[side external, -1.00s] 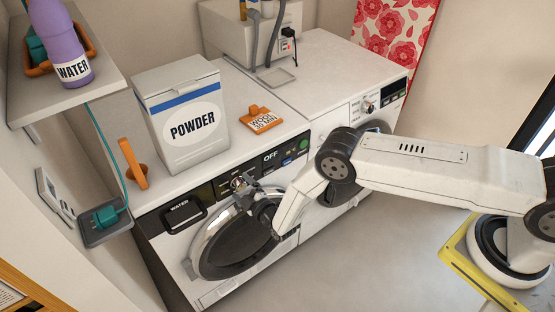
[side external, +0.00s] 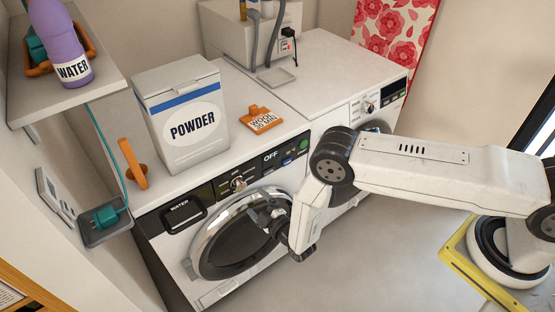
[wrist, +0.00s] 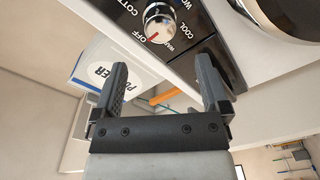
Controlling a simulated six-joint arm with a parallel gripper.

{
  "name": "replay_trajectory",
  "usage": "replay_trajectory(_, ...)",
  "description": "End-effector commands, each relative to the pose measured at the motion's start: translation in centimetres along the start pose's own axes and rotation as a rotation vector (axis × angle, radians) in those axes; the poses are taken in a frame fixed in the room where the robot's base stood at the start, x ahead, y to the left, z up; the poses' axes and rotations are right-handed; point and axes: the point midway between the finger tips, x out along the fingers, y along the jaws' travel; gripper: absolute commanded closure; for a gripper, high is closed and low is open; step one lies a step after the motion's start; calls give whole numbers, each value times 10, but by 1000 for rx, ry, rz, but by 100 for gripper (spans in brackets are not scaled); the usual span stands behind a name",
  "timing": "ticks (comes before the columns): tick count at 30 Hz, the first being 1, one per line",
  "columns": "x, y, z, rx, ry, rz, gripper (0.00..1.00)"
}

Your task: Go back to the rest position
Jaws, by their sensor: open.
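My gripper (side external: 266,214) is in front of the round door of the left washing machine (side external: 205,295), below its control panel. The wrist view shows its two fingers (wrist: 160,75) spread apart with nothing between them. The white dial (side external: 238,184) on the panel is clear of my gripper. In the wrist view the dial (wrist: 159,24) has a red mark and words around it, including OFF, COOL and COTTON. The panel display reads OFF.
A second machine (side external: 350,75) stands to the right. A shelf with a purple WATER bottle (side external: 60,40) is at upper left. The floor (side external: 390,260) in front is clear.

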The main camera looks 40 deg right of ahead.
Motion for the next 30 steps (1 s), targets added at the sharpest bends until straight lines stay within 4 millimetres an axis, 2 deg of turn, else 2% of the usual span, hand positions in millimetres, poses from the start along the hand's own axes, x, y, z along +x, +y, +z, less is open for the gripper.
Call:
replay_trajectory(8, 1, 1, 0, 3, -2, -2, 5)
replay_trajectory(14, 11, 11, -4, 39, -25, -32, 5)
replay_trajectory(20, 29, 34, -12, 124, -85, -108, 5)
replay_trajectory(24, 39, 56, -18, 200, -145, -176, 5)
replay_trajectory(30, 45, 90, -24, 307, -239, -271, 5)
